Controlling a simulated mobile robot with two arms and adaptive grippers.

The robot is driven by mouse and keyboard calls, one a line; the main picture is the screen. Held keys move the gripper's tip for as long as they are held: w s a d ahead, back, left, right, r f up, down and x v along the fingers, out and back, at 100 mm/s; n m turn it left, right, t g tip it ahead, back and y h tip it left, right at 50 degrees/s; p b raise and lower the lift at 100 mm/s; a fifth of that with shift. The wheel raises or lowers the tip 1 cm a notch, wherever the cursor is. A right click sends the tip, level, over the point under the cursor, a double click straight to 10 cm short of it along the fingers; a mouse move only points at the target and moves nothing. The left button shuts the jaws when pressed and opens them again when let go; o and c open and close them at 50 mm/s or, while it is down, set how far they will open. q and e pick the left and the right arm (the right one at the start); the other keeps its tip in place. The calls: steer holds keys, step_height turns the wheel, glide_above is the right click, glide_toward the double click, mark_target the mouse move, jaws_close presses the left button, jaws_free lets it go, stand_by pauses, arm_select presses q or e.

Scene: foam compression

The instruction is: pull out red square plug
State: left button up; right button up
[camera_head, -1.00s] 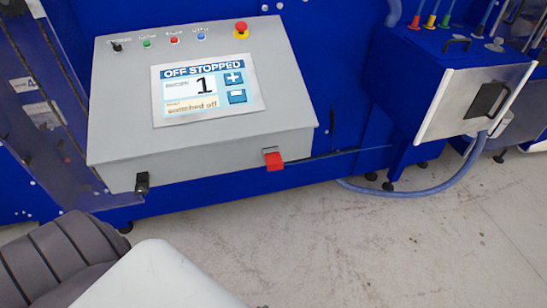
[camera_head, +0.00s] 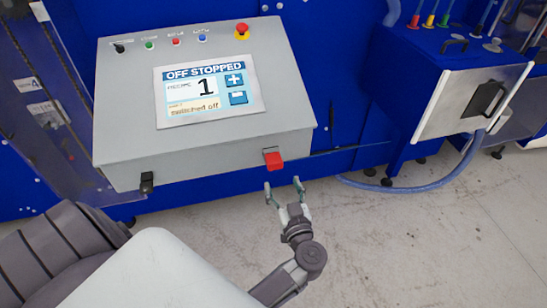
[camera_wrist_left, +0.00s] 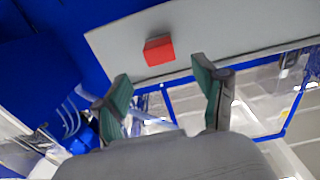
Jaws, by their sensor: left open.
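The red square plug (camera_head: 273,160) sits in the lower front edge of the grey control box (camera_head: 206,160). In the left wrist view the plug (camera_wrist_left: 159,50) shows as a red block on the box's grey face, ahead of the fingers and between their lines. My left gripper (camera_head: 285,184) is open and empty, just below the plug and apart from it. Its two green-padded fingers (camera_wrist_left: 162,92) are spread wide in the left wrist view. My right gripper does not show.
The box carries a screen (camera_head: 208,91), a red emergency button (camera_head: 242,32) and a black knob (camera_head: 147,183) at its lower left. A blue hose (camera_head: 420,188) runs at the right. The floor below (camera_head: 400,250) is clear.

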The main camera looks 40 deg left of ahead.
mark_target(276, 167)
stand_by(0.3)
arm_select(q)
steer(key=b+x, duration=0.2)
steer(key=x, duration=0.3)
steer(key=shift+w+f+b, duration=0.1)
steer(key=shift+f+b, duration=0.1)
steer(key=shift+b, duration=0.1)
steer(key=p+x, duration=0.1)
steer(key=x, duration=0.2)
steer(key=shift+r+p, duration=0.25)
steer(key=shift+p, duration=0.1)
steer(key=shift+w+a+f, duration=0.1)
steer(key=shift+w+a, duration=0.2)
steer(key=shift+a, duration=0.1)
steer(key=shift+p, duration=0.55)
